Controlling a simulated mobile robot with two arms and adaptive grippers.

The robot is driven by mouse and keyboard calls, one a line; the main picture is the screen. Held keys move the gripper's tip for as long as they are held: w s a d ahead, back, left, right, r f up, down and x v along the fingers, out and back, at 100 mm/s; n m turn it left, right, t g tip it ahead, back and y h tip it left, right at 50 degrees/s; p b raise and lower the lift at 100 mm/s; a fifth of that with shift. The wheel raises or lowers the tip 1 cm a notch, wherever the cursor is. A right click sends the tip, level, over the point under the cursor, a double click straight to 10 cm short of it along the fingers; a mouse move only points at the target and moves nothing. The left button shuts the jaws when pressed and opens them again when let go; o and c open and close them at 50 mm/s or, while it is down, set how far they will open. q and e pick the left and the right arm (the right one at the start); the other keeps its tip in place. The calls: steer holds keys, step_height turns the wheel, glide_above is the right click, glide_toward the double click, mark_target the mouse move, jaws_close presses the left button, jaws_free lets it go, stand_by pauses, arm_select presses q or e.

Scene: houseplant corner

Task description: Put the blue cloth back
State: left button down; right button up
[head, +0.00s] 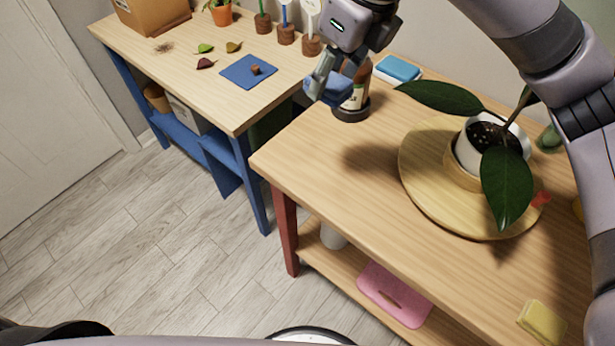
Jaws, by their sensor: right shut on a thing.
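My right gripper (338,86) is shut on a folded blue cloth (342,92). It holds the cloth in front of a brown bottle (358,95) with a pale label, above the back left part of the nearer table. The fingers partly hide the cloth, and the cloth partly hides the bottle. I cannot tell whether cloth and bottle touch. My left gripper is not in view.
The bottle stands in a dark round holder (351,112). Behind it a lighter blue block (398,67) lies on a white base. A potted plant (490,145) stands on a round wooden board (425,185). A blue mat (236,76) lies on the farther table. The nearer table's front left is clear.

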glide_above(320, 168)
steer(key=f, duration=1.5)
steer(key=shift+s+d, duration=0.3)
steer(key=shift+d, duration=0.1)
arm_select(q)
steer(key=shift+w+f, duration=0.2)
arm_select(e)
steer(key=shift+f, duration=2.5)
steer(key=o, duration=1)
steer(key=shift+f, duration=0.1)
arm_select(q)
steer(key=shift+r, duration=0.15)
arm_select(e)
steer(key=v, duration=1.2)
steer(key=shift+r, duration=0.25)
